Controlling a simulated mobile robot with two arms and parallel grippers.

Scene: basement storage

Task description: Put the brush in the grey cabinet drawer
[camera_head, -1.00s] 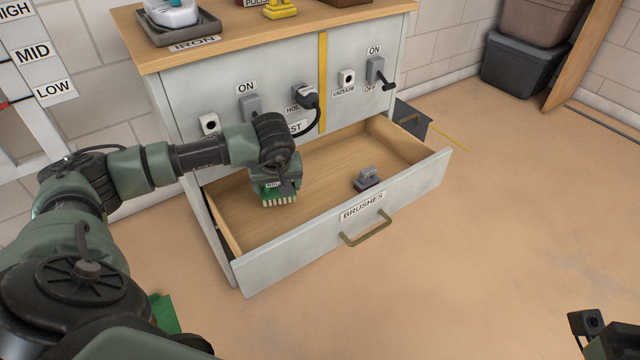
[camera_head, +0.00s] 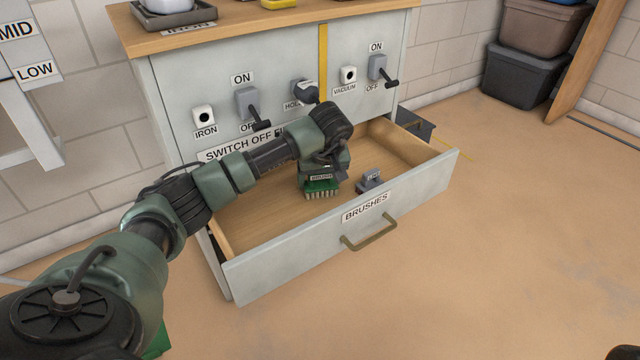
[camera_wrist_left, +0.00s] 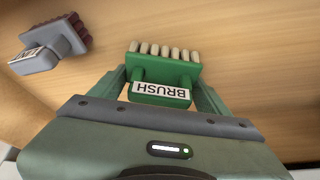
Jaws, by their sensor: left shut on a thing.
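The green brush (camera_head: 322,187) with pale bristles hangs in my left gripper (camera_head: 323,176), over the open drawer. In the left wrist view, the brush (camera_wrist_left: 163,72) with its "BRUSH" label sits between the two fingers of the left gripper (camera_wrist_left: 163,92), which is shut on it. The grey cabinet drawer (camera_head: 300,254), labelled "BRUSHES", is pulled out and has a wooden inside. Whether the bristles touch the drawer floor, I cannot tell. My right gripper is not clearly in view; only a dark piece shows at the lower right corner.
A small grey brush (camera_head: 370,181) lies in the drawer, right of the green one; it also shows in the left wrist view (camera_wrist_left: 46,48). The cabinet front (camera_head: 215,85) has switches and plugs above the drawer. Dark bins (camera_head: 525,75) stand at the back right. The right floor is clear.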

